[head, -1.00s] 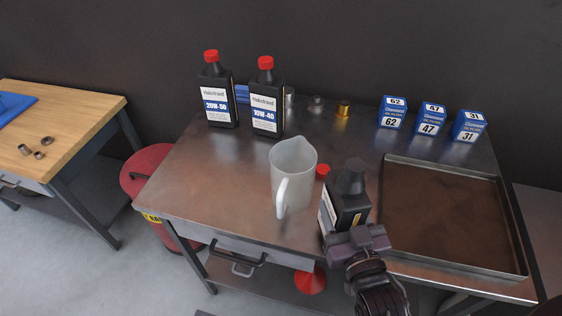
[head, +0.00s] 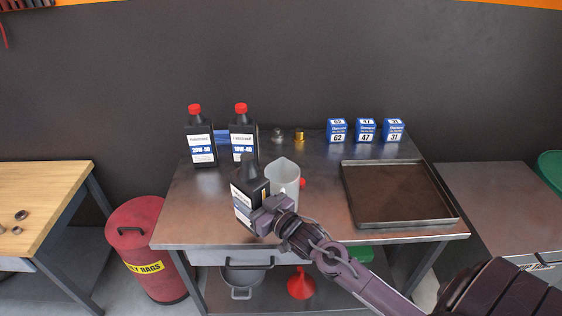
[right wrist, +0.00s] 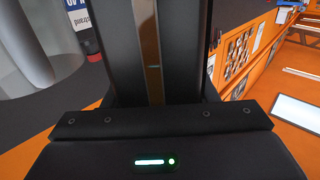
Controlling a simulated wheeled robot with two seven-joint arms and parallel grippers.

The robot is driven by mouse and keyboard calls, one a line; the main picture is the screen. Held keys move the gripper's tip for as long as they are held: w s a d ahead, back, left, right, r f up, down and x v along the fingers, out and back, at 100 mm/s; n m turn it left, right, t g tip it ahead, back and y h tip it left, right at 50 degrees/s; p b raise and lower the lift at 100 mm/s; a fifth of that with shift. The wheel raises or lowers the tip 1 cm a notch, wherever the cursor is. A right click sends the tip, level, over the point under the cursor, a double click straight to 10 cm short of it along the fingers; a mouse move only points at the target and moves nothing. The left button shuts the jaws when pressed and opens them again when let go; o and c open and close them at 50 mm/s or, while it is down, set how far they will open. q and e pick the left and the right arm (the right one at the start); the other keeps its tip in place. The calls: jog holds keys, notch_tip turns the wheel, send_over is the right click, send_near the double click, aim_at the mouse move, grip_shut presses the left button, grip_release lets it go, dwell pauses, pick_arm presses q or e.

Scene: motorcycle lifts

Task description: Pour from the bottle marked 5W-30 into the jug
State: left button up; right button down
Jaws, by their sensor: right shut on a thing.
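My right gripper (head: 267,212) is shut on a black bottle (head: 248,203) with no red cap on its neck. The bottle is roughly upright, in front of and left of the jug in the head view; its grade marking is not readable. I cannot tell whether its base touches the table. The translucent jug (head: 286,173) stands on the metal table, partly hidden by the bottle and gripper. My left gripper is not in view.
A red cap (head: 303,183) lies right of the jug. Red-capped 20W-50 (head: 201,146) and 10W-40 (head: 243,138) bottles stand behind at left. A shallow tray (head: 398,222) occupies the table's right. Blue filter boxes (head: 366,130) stand at the back. The table's front-left is clear.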

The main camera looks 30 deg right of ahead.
aim_at(244, 201)
jog(key=shift+w+d+r+m+p, duration=0.75)
jog(key=shift+w+r+p, duration=0.65)
jog(key=shift+r, duration=0.6)
jog(key=shift+s+a+f+m+y+b, duration=0.15)
jog(key=shift+a+f+m+b, duration=0.3)
jog(key=shift+f+m+b, duration=0.75)
jog(key=shift+s+a+f+m+y+b, duration=0.1)
jog(key=shift+s+a+f+m+b, duration=0.15)
jog(key=shift+a+f+m, duration=1.05)
jog(key=shift+s+d+f+m+y+b, duration=0.1)
jog(key=shift+d+f+m+b, duration=0.45)
jog(key=shift+m, duration=1.5)
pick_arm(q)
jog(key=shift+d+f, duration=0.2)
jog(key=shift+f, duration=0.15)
pick_arm(e)
jog(key=shift+a, duration=0.3)
